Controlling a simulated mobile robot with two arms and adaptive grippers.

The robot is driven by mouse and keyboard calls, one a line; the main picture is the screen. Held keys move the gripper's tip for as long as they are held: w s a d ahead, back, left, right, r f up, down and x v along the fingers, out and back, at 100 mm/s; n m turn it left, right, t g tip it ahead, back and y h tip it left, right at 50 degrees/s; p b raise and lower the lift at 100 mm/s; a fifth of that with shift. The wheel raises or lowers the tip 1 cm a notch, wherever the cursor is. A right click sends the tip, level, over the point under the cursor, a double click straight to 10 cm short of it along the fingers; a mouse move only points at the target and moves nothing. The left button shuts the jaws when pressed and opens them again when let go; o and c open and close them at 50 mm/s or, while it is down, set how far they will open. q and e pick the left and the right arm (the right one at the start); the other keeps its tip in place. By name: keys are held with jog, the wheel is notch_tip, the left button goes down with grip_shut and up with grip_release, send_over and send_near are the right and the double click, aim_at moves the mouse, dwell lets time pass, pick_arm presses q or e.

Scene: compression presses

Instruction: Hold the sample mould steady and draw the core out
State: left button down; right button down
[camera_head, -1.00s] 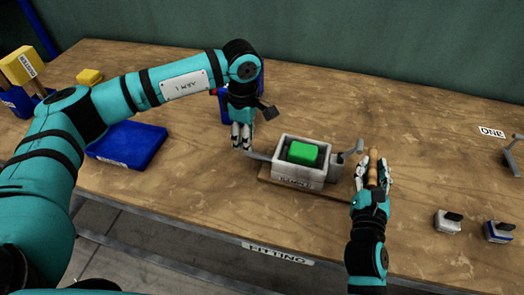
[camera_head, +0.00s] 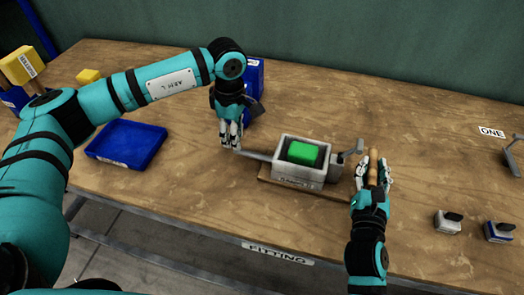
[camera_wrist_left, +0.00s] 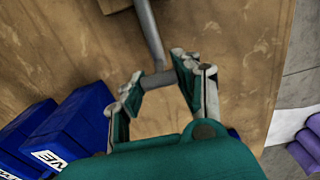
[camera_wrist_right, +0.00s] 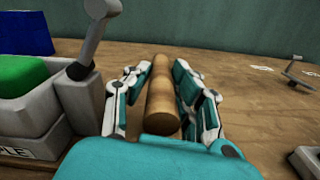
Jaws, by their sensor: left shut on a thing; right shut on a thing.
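The sample mould (camera_head: 322,175) is a grey open box with a green block (camera_head: 301,153) inside, on a wooden base. The core (camera_head: 252,155) is a grey rod that sticks out of the mould's left side; its inner end is hidden. My left gripper (camera_head: 231,146) is shut on the core's crossbar (camera_wrist_left: 158,79), left of the box. My right gripper (camera_head: 373,172) is shut around a wooden handle (camera_wrist_right: 161,95) just right of the mould. Where this handle joins the mould is hidden. In the right wrist view the mould's lever (camera_wrist_right: 90,45) rises beside my fingers.
An empty blue tray (camera_head: 127,146) lies left on the bench. Blue boxes (camera_wrist_left: 65,130) stand behind and beside my left gripper. The bench front between tray and mould is clear.

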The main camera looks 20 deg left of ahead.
pick_arm(q)
jog(key=shift+a, duration=0.7)
pick_arm(e)
jog(key=shift+d+f, duration=0.15)
pick_arm(q)
jog(key=c, duration=0.9)
grip_release()
jog(key=shift+o, duration=0.2)
notch_tip(320, 180, up, 12)
jog(key=shift+a, duration=0.1)
pick_arm(e)
jog(key=c, duration=1.1)
grip_release()
jog(key=shift+o, duration=0.2)
